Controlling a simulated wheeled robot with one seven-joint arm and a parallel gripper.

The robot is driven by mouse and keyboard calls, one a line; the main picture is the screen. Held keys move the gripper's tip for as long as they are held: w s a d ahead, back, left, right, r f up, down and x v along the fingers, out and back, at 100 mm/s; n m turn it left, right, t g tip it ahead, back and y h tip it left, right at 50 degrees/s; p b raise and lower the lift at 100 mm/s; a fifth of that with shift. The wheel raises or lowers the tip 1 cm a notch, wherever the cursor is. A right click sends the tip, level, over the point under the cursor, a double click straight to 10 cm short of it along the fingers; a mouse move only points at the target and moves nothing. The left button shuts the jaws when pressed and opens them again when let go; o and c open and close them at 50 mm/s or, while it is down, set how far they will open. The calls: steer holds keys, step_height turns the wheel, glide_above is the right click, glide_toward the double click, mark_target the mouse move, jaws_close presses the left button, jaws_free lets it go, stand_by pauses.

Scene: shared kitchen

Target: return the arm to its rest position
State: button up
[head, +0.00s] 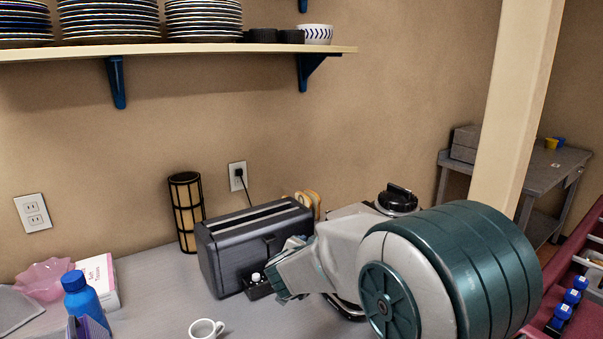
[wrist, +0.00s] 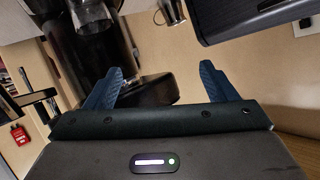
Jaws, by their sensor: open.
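My arm reaches across the counter (head: 150,290) in the head view, in front of the black toaster (head: 250,240). The fingers cannot be made out clearly there. In the wrist view my gripper (wrist: 160,85) has its two blue fingers spread wide apart, with nothing held between them. A dark appliance (wrist: 90,55) shows beyond the left finger. A dark box-like thing (wrist: 250,18), perhaps the toaster, shows at the upper right.
A white mug (head: 206,329), a blue bottle (head: 84,300), a pink bowl (head: 44,279) and a cylindrical lamp (head: 187,212) stand on the counter. A black-lidded item (head: 397,198) is partly hidden behind my arm. A shelf (head: 180,50) with plates hangs above. A post (head: 517,100) rises at right.

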steer(key=s+r+n+g+y, duration=0.25)
steer(key=s+n+y, duration=0.4)
steer(key=s, duration=0.35)
steer(key=s+d+f+g, duration=0.1)
steer(key=s+d+g, duration=0.1)
steer(key=s, duration=0.5)
steer(key=s+d+f+g+h, duration=0.1)
steer(key=s+d+f+g, duration=0.1)
steer(key=s+d, duration=0.3)
steer(key=s+d+f+g+h, duration=0.1)
steer(key=s+d+f+g, duration=0.1)
steer(key=s, duration=0.8)
steer(key=shift+d+n+g, duration=0.35)
steer(key=shift+d+g, duration=0.2)
steer(key=shift+d, duration=0.3)
